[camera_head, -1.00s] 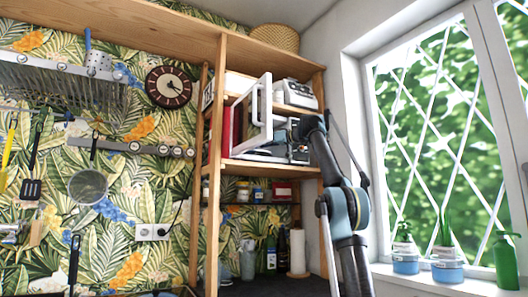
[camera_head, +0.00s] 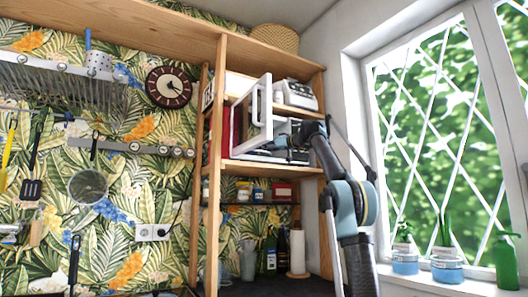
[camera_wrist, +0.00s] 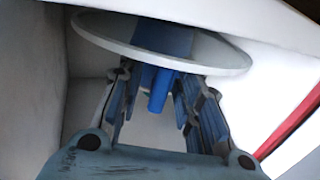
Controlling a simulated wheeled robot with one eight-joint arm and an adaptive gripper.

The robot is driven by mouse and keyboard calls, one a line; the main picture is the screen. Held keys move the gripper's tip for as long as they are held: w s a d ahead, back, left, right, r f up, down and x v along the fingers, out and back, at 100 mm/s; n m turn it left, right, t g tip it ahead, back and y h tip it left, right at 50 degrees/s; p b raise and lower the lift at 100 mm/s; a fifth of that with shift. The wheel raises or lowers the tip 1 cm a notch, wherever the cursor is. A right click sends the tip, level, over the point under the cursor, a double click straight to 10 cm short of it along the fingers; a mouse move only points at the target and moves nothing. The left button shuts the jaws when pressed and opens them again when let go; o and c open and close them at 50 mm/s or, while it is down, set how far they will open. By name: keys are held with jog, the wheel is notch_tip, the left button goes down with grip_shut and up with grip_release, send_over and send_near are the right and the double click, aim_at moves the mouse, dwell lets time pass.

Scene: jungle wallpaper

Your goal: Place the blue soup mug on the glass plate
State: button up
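In the wrist view a pale round plate with a grey rim (camera_wrist: 215,57) lies inside a white-walled space. A blue piece (camera_wrist: 160,88), which looks like part of the blue soup mug, shows between my fingertips and against the plate. The mug's full shape is hidden, and I cannot tell whether it rests on the plate. My gripper (camera_wrist: 154,84) has its two fingers on either side of the blue piece; contact is unclear. In the head view my gripper reaches into the white microwave (camera_head: 252,118) on the shelf, and mug and plate are not clearly visible.
The microwave's white door stands open at the left of my gripper. A wooden shelf post (camera_head: 215,165) is further left. A white appliance (camera_head: 295,94) sits above, and jars (camera_head: 257,194) and bottles (camera_head: 270,250) stand below. The window (camera_head: 440,140) is at the right.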

jog(key=v, duration=1.2)
jog(key=shift+f, duration=0.1)
jog(key=s+f+m+g+h, duration=0.1)
jog(key=s+f+g+h, duration=0.1)
jog(key=s+f, duration=0.75)
jog(key=s+d+f+m+g+h, duration=0.15)
jog(key=s+f, duration=0.25)
jog(key=f, duration=1.1)
jog(key=s+f+m+g+h, duration=0.25)
jog(key=s+f, duration=0.45)
jog(key=f, duration=0.5)
jog(key=s+d+f+m+h, duration=0.2)
jog(key=s+f, duration=0.7)
jog(key=f, duration=0.6)
jog(key=s+d+f+m+g+h, duration=0.1)
jog(key=s+d+f+h, duration=0.3)
jog(key=f, duration=1)
jog(key=s+d+f+m+h, duration=0.3)
jog(key=s+d+f, duration=0.5)
jog(key=s+f, duration=0.6)
jog(key=shift+d+f+g, duration=0.25)
jog(key=shift+f+g, duration=0.15)
jog(key=shift+f, duration=0.5)
jog(key=shift+s, duration=0.1)
